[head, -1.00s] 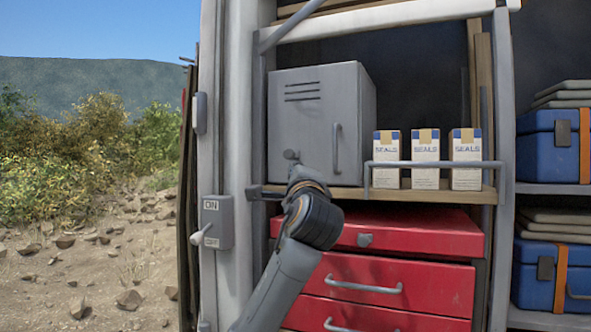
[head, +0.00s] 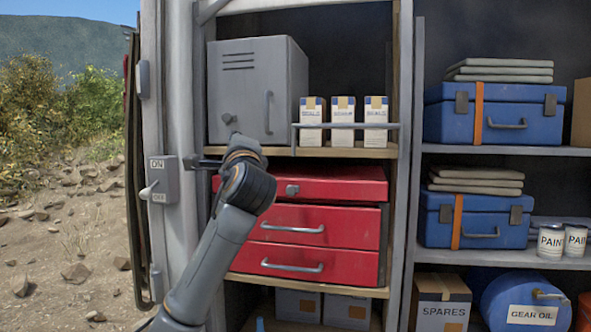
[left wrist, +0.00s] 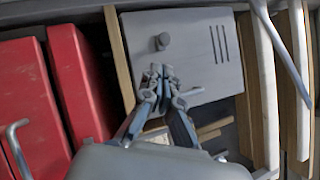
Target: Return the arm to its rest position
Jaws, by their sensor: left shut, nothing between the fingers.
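My left arm comes in from the bottom left in the head view, with its wrist (head: 245,170) in front of the shelf edge, below the knob (head: 229,118) of a grey metal cabinet (head: 290,85). The arm hides most of the gripper there. In the left wrist view my left gripper (left wrist: 161,76) is shut and empty. My right gripper is not in view.
Beside the cabinet stand three SEALS boxes (head: 343,115) behind a rail (head: 345,126). Red drawers (head: 330,225) are below, and show in the left wrist view (left wrist: 80,85). An ON/OFF switch box (head: 163,178) is left of the arm. Blue cases (head: 480,125) fill the right shelves.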

